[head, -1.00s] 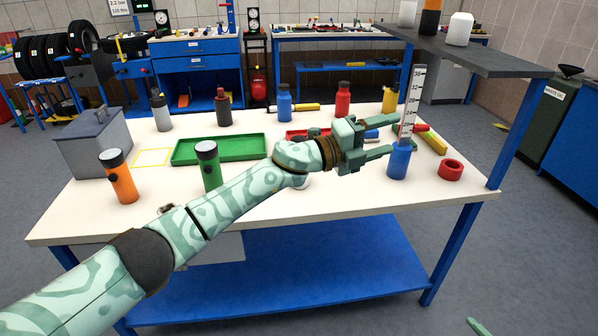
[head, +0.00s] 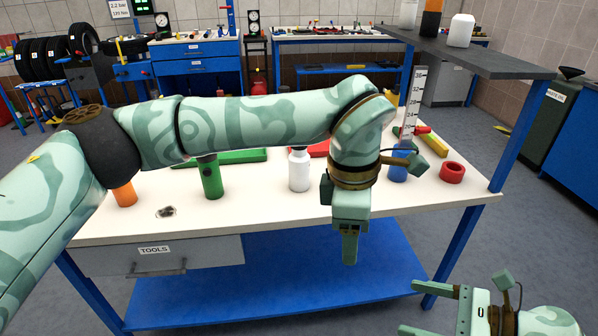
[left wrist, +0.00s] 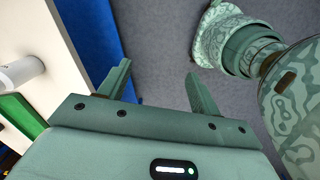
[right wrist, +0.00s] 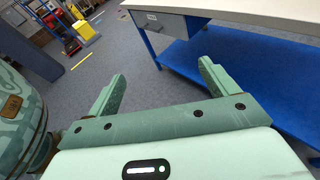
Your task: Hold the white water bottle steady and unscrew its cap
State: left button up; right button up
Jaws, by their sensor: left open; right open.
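The white water bottle (head: 299,172) stands upright on the workbench near its front edge; my left arm crosses in front of its top, so the cap is hardly visible. It also shows in the left wrist view (left wrist: 20,74) at the left edge. My left gripper (head: 349,258) points down in front of the bench edge, to the right of the bottle and apart from it; in its wrist view the fingers (left wrist: 157,75) are spread with nothing between. My right gripper (head: 418,308) is low at the bottom right, off the bench, open and empty; its wrist view (right wrist: 163,72) shows spread fingers.
A green bottle (head: 211,178) and an orange bottle (head: 125,195) stand left of the white one. A grey shelf (head: 480,57) overhangs the right side.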

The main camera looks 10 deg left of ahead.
aim_at(298, 162)
jog(key=i+j, duration=0.25)
jog(key=i, duration=0.2)
jog(key=i+j, duration=0.2)
jog(key=i, duration=0.3)
jog(key=i+j, duration=0.25)
jog(key=i, duration=0.2)
